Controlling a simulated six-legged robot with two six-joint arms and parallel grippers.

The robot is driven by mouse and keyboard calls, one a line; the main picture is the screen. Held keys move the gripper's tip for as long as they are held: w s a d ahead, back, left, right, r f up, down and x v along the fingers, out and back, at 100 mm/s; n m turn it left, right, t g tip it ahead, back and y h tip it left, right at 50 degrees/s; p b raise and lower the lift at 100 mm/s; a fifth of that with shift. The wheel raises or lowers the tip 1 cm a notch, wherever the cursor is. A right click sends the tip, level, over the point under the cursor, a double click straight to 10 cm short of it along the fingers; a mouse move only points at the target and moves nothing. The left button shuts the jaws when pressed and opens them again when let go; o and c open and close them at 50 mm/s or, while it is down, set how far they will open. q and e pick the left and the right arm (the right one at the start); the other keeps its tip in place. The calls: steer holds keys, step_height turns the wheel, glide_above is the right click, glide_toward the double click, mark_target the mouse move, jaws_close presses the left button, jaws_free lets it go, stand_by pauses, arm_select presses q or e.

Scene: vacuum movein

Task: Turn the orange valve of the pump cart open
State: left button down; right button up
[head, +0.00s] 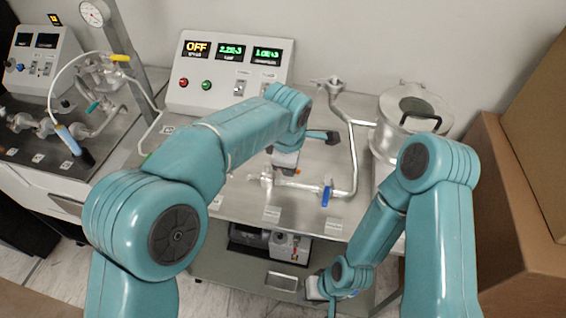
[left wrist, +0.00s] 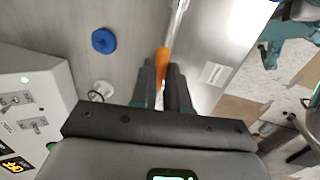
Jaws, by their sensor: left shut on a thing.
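The orange valve handle (left wrist: 163,62) shows between the two dark fingers of my left gripper (left wrist: 165,85) in the left wrist view. The fingers are shut on it.
A blue valve (head: 327,195) sits on the pipe right of my left gripper. A control box (head: 230,75) with "OFF" and two green number displays stands behind. A metal chamber (head: 412,115) is at the back right, cardboard boxes (head: 510,200) at the right.

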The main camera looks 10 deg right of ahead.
arm_select(q)
steer(key=shift+w+r, duration=0.1)
stand_by(0.4)
steer(key=c, duration=1.1)
jaws_free()
steer(key=s+a+r+p, duration=0.1)
steer(key=s+r+p, duration=0.2)
steer(key=r+p, duration=0.6)
step_height(320, 180, up, 7)
steer(key=shift+a, duration=0.15)
steer(key=shift+f, duration=0.1)
steer(key=shift+s, duration=0.1)
